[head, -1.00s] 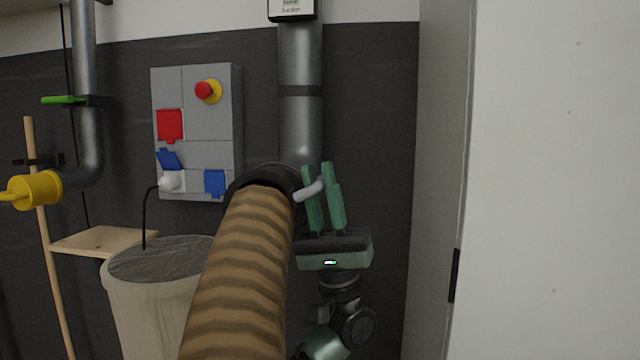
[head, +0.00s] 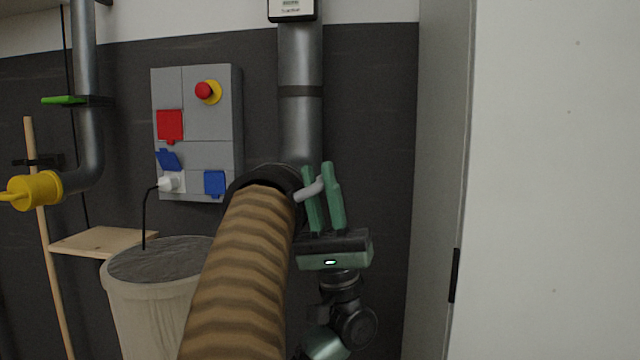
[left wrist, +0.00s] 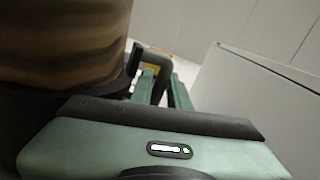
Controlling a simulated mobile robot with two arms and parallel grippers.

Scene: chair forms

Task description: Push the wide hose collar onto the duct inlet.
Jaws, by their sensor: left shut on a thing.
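The wide hose collar (head: 240,183) is a dark ring at the upper end of the ribbed brown hose (head: 240,275). It lies against the lower end of the grey metal duct (head: 300,130). The duct inlet is hidden behind the collar, so I cannot tell how far the collar sits on it. My left gripper (head: 320,185) is right of the collar, its green fingers shut on the collar's grey side handle (head: 303,194). In the left wrist view, the hose (left wrist: 60,40) fills the upper left, and the gripper fingers (left wrist: 163,88) are beside the dark handle. My right gripper is not in view.
A pale cabinet (head: 550,180) stands close on the right. A lined bin (head: 150,310) and a small wooden shelf (head: 95,241) are left of the hose. A socket panel (head: 210,120) hangs on the wall. A second duct with a yellow cap (head: 38,189) is far left.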

